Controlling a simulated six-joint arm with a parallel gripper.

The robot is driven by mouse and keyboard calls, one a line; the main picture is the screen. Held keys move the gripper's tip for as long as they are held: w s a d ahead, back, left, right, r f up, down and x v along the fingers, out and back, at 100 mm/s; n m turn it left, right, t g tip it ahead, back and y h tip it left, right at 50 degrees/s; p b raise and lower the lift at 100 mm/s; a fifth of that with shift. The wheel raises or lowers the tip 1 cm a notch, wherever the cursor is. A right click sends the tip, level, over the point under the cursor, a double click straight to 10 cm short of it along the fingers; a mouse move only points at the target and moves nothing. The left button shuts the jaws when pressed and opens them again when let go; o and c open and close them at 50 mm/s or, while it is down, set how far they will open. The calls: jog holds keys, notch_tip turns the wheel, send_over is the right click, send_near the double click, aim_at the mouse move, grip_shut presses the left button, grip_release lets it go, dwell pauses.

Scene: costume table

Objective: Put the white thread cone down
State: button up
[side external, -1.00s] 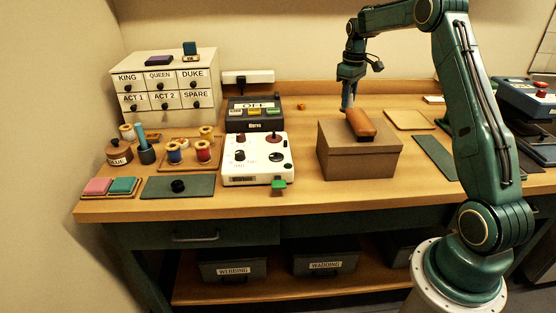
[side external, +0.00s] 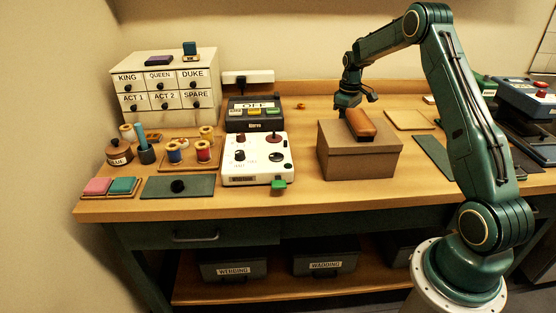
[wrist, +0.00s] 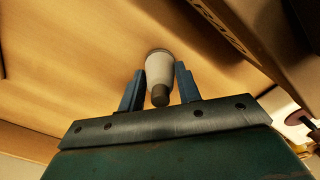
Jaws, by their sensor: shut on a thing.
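The white thread cone (wrist: 159,70) is between the two blue fingers of my gripper (wrist: 157,85) in the wrist view, with its brown tip toward the camera. My gripper is shut on it. The cone's far end is over the bare wooden table (wrist: 80,60); I cannot tell whether it touches the wood. In the side view my gripper (side external: 346,106) is low behind the brown box, and the box hides its fingertips and the cone.
The brown box (side external: 358,160) carries an orange-brown roll (side external: 360,124) close to my gripper. A white control panel (side external: 250,165) and a dark switch unit (side external: 254,112) stand to the left. A flat tan board (side external: 410,119) lies to the right.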

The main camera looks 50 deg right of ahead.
jog(key=shift+f, duration=0.4)
jog(key=shift+f, duration=0.1)
jog(key=o, duration=1)
notch_tip(320, 180, up, 12)
jog(key=shift+r, duration=0.15)
dwell(0.6)
